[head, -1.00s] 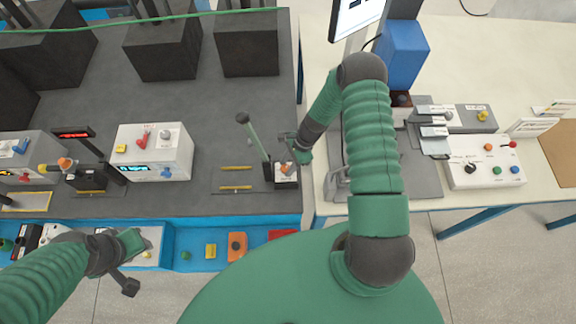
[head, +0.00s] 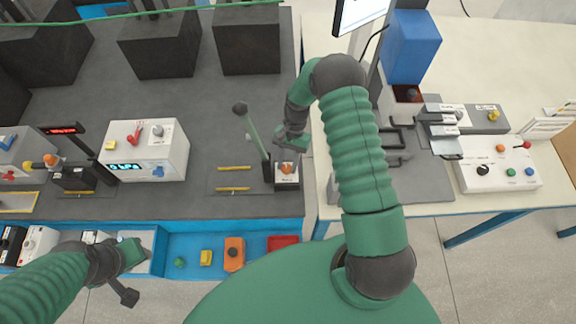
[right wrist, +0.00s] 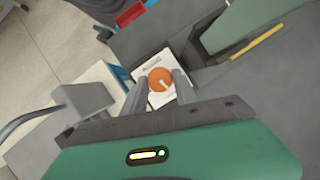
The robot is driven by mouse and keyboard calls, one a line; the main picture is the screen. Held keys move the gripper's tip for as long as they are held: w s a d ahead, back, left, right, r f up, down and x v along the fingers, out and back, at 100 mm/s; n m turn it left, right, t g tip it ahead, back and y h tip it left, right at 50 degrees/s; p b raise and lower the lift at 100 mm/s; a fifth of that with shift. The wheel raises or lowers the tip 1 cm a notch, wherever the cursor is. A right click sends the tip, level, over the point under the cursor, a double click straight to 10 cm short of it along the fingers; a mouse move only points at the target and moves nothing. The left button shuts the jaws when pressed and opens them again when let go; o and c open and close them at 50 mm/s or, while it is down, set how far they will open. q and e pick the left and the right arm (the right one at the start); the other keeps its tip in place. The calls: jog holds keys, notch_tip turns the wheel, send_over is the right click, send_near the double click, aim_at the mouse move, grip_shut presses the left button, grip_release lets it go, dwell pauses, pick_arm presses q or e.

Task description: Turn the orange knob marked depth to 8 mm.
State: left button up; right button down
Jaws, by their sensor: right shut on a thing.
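The orange knob (head: 286,169) sits on a small white plate (head: 287,182) at the right end of the dark bench, beside a green lever. In the right wrist view the orange knob (right wrist: 160,79) has a pale pointer line and lies between the two grey fingers. Its scale marks are too small to read. My right gripper (head: 289,153) is over the knob from behind, its fingers closed around it. My left gripper (head: 131,272) hangs over the blue tray at the lower left, away from the knob; its fingers do not show clearly.
The green lever (head: 254,138) stands close to the left of the knob. A white box with knobs (head: 145,151) is further left on the dark bench. The blue tray (head: 205,240) runs along the front. A pale table (head: 480,60) with another control box (head: 497,172) is at the right.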

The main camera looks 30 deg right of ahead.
jog(key=shift+w+n+h+b, duration=0.2)
jog(key=shift+n+h+b, duration=0.1)
jog(key=shift+n, duration=0.3)
jog(key=c, duration=1.4)
grip_release()
jog(key=o, duration=0.4)
jog(key=b+v, duration=0.4)
jog(key=v, duration=1.2)
jog(key=shift+w+d+r, duration=0.2)
jog(key=shift+w+d, duration=0.05)
jog(key=shift+w, duration=0.1)
jog(key=shift+o, duration=0.2)
